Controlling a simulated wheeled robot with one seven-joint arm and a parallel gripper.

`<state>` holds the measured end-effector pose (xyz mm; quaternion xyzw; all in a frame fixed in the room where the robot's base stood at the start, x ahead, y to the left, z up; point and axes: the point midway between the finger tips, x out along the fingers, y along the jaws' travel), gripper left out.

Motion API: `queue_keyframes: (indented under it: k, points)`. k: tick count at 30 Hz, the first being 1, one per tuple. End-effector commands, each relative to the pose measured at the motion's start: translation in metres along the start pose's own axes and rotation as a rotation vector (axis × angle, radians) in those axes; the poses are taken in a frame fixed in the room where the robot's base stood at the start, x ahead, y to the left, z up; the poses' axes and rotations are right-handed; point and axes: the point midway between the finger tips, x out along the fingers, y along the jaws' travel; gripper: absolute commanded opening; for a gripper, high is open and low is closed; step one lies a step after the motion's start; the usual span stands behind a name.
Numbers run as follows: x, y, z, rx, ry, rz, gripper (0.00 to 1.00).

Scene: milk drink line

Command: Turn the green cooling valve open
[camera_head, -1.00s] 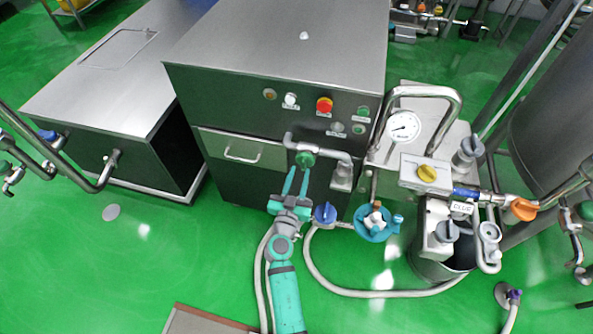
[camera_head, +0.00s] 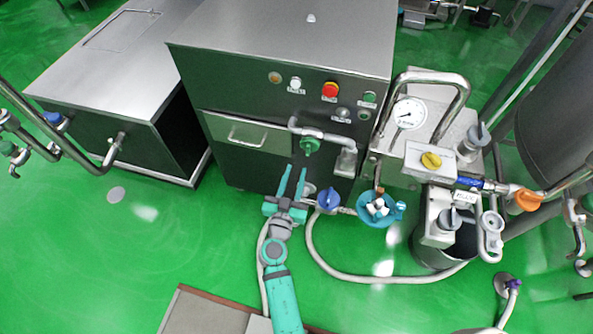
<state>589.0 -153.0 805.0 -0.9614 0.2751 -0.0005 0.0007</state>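The green cooling valve (camera_head: 309,146) is a small green knob on a bent steel pipe at the front of the steel cabinet. My gripper (camera_head: 294,173) is just below and slightly left of the valve in the picture. Its two long teal fingers point up toward the valve and stand apart with a gap between them. Nothing shows between the fingers, and they look clear of the knob.
A blue valve handle (camera_head: 328,199) and a round blue fitting (camera_head: 378,208) stand just right of my gripper. A pressure gauge (camera_head: 408,114), a yellow knob (camera_head: 431,160) and an orange handle (camera_head: 528,200) are farther right. A pale hose (camera_head: 350,285) curves over the green floor.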

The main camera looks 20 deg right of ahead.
Motion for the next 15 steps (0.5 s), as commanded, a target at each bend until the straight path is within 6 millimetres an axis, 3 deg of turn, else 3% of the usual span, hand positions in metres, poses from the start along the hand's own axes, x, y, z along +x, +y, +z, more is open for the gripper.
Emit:
queue_keyframes:
  k: [15]
  points:
    - [-0.031, -0.001, 0.0, 0.0, 0.0, -0.001, 0.29]
